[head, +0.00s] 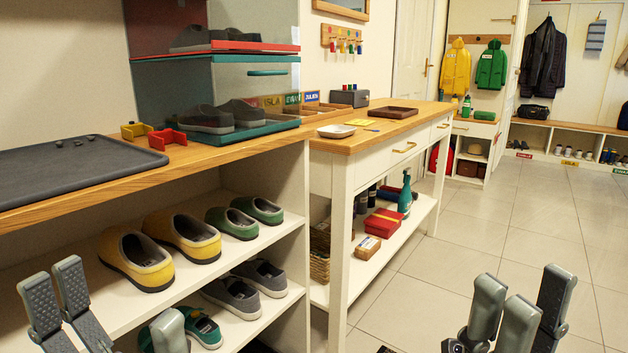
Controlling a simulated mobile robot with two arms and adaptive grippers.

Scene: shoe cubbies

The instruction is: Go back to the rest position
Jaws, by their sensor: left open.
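My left gripper (118,298) is at the lower left, in front of the shoe cubby shelves. Its grey fingers are spread well apart and hold nothing. It is near the yellow shoes (182,236) but appears apart from them. My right gripper (530,297) is at the lower right, over the tiled floor. Its fingers stand close together from this angle, so I cannot tell its opening. I see no object in it. The palms of both grippers are cut off by the bottom edge.
The cubby unit (280,142) also holds green shoes (244,219) and grey shoes (245,287). A dark mat (70,165) and a teal shoe box (215,95) are on its top. A white table (385,155) stands beyond. The tiled floor (480,230) at right is clear.

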